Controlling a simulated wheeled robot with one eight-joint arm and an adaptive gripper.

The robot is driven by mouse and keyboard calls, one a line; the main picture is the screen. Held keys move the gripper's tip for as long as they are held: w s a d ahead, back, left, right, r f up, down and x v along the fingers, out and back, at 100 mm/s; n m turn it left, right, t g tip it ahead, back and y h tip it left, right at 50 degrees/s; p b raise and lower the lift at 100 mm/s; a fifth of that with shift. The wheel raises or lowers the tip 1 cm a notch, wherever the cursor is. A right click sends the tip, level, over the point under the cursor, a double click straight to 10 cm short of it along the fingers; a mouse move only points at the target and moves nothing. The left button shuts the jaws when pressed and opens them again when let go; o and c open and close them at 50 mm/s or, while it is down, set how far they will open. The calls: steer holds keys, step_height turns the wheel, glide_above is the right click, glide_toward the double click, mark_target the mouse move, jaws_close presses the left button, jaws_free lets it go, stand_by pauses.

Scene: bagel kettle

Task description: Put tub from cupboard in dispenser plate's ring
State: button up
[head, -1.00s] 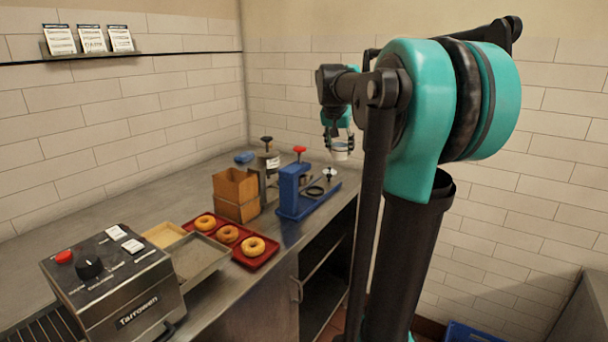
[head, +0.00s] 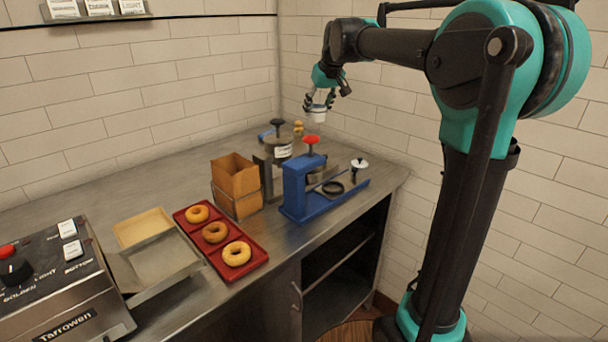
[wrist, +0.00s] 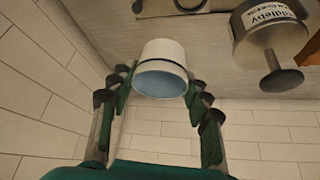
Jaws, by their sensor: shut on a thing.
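My gripper (head: 319,104) is shut on a small white tub (head: 319,115), holding it in the air above the far end of the counter. In the wrist view the tub (wrist: 162,70) sits between my fingers (wrist: 158,92), its pale blue inside visible. The blue dispenser (head: 294,190) with a red knob stands on the counter below and nearer the camera. Its flat blue plate (head: 352,193) carries a dark ring (head: 333,188), which looks empty. The tub is well above the ring and apart from it. The cupboard (head: 340,285) under the counter stands open.
A metal canister with a dark knob (head: 279,150) stands behind the dispenser; it also shows in the wrist view (wrist: 268,35). A cardboard box (head: 236,185), a white-knobbed item (head: 359,165) and a red bagel tray (head: 255,262) are near. The tiled wall is close behind my gripper.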

steer(key=a+n, duration=0.2)
steer(key=a, duration=0.3)
steer(key=shift+y, duration=0.4)
steer(key=f, duration=1.5)
steer(key=shift+s+d+f, duration=0.15)
steer(key=shift+d+f, duration=0.05)
steer(key=shift+f, duration=2.05)
steer(key=shift+f, duration=0.1)
steer(key=o, duration=0.4)
steer(key=shift+o, duration=0.9)
